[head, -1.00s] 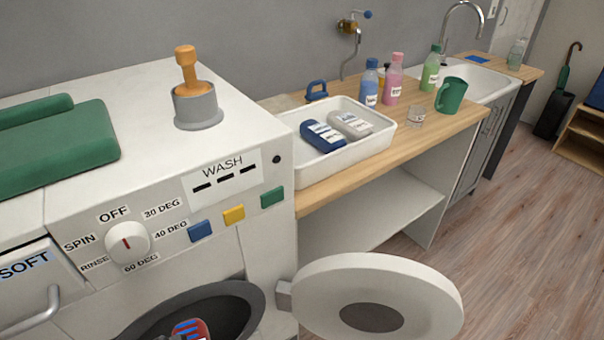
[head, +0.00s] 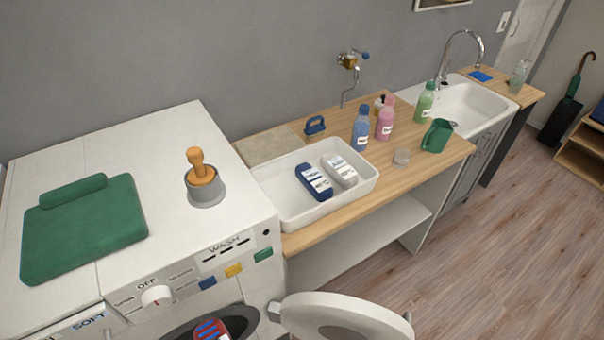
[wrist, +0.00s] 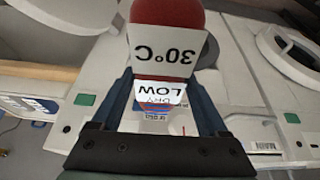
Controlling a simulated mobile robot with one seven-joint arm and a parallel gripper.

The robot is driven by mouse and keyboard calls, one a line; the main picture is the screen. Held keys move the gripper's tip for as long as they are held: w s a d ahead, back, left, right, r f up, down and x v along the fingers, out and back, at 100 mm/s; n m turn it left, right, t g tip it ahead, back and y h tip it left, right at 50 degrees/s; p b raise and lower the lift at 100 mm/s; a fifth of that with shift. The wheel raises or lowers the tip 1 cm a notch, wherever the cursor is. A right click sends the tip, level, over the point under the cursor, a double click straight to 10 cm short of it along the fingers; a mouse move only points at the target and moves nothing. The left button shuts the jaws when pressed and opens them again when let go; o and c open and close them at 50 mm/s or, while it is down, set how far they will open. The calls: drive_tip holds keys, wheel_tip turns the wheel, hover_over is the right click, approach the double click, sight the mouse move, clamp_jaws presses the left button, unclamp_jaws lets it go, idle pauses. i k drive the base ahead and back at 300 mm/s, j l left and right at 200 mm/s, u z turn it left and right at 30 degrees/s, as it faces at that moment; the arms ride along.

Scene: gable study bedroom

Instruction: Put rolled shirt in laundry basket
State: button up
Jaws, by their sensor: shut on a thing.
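My gripper (wrist: 164,80) is shut on a rounded red thing (wrist: 170,14), which I take to be the rolled shirt, with a white "30°C" label facing the wrist camera. I cannot make out a laundry basket in either view.
The washer door (head: 345,318) stands open to the right. A green folded cloth (head: 85,235) and a grey cup with a wooden-handled tool (head: 207,188) sit on top. A white tray (head: 290,217) and bottles stand on the wooden counter. Floor (head: 480,240) at right is clear.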

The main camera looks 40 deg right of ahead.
sight(289, 198)
drive_tip(key=l+u, duration=0.35)
drive_tip(key=l, duration=1.65)
drive_tip(key=k+l+u, duration=0.1)
drive_tip(key=l, duration=0.65)
drive_tip(key=k+u, duration=0.05)
